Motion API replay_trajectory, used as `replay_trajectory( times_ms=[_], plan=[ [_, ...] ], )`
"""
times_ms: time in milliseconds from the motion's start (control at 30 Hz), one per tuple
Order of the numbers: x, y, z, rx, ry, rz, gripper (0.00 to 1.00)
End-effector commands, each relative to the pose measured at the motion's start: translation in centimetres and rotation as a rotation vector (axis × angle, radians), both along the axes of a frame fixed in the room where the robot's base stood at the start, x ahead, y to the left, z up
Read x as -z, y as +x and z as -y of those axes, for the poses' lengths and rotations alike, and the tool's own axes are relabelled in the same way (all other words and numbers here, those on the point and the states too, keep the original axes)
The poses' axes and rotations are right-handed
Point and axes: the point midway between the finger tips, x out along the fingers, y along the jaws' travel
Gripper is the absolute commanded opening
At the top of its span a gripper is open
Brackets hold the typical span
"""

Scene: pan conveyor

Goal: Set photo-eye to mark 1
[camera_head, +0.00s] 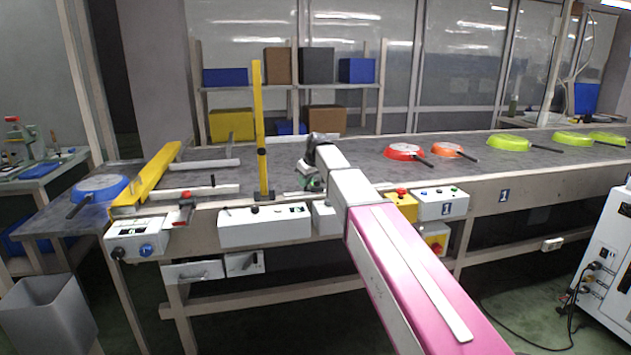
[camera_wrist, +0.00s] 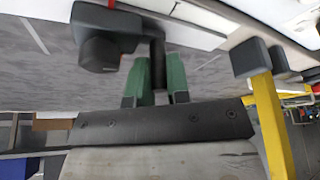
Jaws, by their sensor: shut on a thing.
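My gripper (camera_head: 312,184) is low over the near edge of the conveyor (camera_head: 350,150), right of the upright yellow post (camera_head: 259,130). In the wrist view its two green fingers (camera_wrist: 158,78) are shut on a short dark upright part of a black block-shaped device (camera_wrist: 98,45), which looks like the photo-eye. The device sits beside a pale rail (camera_wrist: 185,32). In the head view my wrist and gripper largely hide the device.
The yellow post also shows in the wrist view (camera_wrist: 272,125), close to my gripper. A slanted yellow guide (camera_head: 150,174) crosses the left end. A blue pan (camera_head: 99,187) stands at left. Red (camera_head: 404,151), orange (camera_head: 447,149) and green pans (camera_head: 509,142) lie right. A white control box (camera_head: 264,229) hangs in front.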

Motion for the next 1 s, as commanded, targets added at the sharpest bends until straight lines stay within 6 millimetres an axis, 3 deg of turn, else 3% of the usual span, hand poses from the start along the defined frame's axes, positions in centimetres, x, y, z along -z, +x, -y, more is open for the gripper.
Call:
replay_trajectory(
  times_ms=[100, 233, 633, 667, 1000],
  plan=[
    [0.0, -0.8, -2.7, -0.003, -0.001, 0.000, 0.00],
    [0.0, -1.3, -4.4, -0.001, 0.000, -0.001, 0.00],
    [0.0, -1.4, -4.9, 0.001, 0.000, 0.000, 0.00],
    [0.0, -1.4, -4.9, 0.001, 0.000, 0.000, 0.26],
    [-0.2, -1.5, -4.8, 0.000, 0.000, 0.000, 0.27]
  ],
)
